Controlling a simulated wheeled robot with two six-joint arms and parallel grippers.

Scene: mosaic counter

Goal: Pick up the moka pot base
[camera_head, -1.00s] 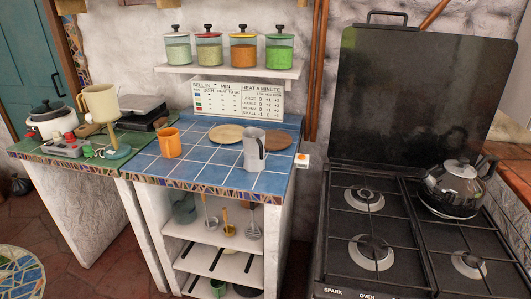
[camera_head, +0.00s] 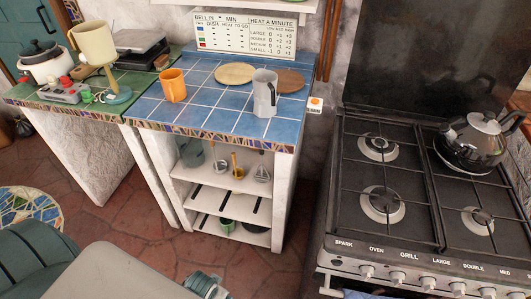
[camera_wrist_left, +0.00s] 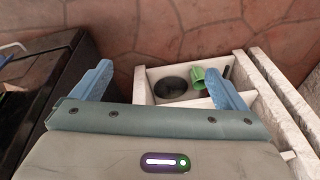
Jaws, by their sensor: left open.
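The moka pot part (camera_head: 265,93) is a grey, faceted metal pot standing upright on the blue tiled counter (camera_head: 205,108), near its right side. I cannot tell from its shape alone whether it is only the base. It does not show in the left wrist view. My left gripper (camera_wrist_left: 158,70) is open, with two blue fingers wide apart and nothing between them. It hangs over the floor in front of the shelves below the counter, apart from the pot. My right gripper is not in view.
An orange mug (camera_head: 173,85) stands left of the pot. A pale round board (camera_head: 235,73) and a brown one (camera_head: 289,80) lie behind it. The stove (camera_head: 385,235) with a kettle (camera_head: 470,140) is right. A green cup (camera_wrist_left: 210,82) and dark pan (camera_wrist_left: 174,84) sit on a shelf.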

